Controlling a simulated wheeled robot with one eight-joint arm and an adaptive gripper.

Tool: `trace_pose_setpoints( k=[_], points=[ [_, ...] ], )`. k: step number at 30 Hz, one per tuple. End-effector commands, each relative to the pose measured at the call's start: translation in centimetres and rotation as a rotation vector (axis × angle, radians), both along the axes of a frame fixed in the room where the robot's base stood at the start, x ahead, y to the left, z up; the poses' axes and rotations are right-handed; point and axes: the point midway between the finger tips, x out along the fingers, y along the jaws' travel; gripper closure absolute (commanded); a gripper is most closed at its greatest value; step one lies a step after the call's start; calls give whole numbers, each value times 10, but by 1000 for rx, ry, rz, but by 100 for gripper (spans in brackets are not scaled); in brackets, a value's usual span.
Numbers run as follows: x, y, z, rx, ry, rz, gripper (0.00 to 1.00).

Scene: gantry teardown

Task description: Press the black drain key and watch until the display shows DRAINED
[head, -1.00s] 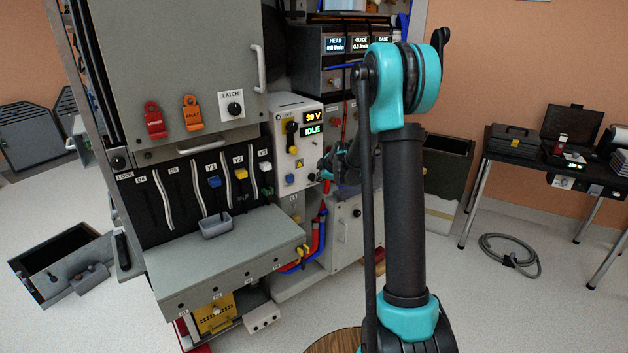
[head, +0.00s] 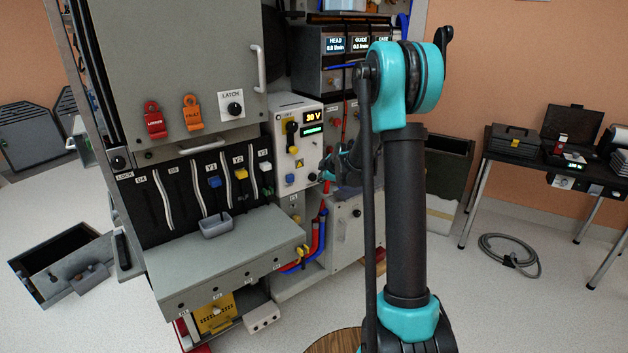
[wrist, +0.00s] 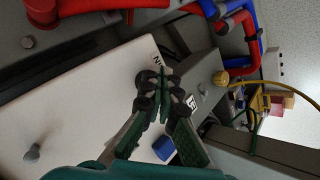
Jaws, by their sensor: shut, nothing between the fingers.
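The pale control box (head: 284,140) stands in the middle of the head view. It carries an amber voltage display (head: 313,117) and a green status display (head: 313,129). The status text is now a longer word, too small to read surely. My gripper (head: 321,176) is shut and empty at the box's lower right edge. In the wrist view the closed fingertips (wrist: 165,82) are at the white panel (wrist: 85,120), between two small labels. The black drain key cannot be made out; the fingertips probably cover it. I cannot tell whether they touch it.
A blue button (head: 290,179) sits left of my gripper; it also shows in the wrist view (wrist: 163,148). A black rotary handle on yellow (head: 291,134) is above. Red and blue hoses (head: 318,235) run below. A grey bench (head: 220,260) juts out at front left.

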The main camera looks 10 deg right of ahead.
Motion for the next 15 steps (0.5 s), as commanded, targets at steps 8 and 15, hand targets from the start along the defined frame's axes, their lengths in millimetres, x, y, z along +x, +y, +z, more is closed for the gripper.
trace_pose_setpoints(
  k=[8, 15],
  points=[
    [-8, -5, 0, 0, 0, 0, 100],
    [-27, -16, 0, -1, 0, -2, 100]
  ],
)
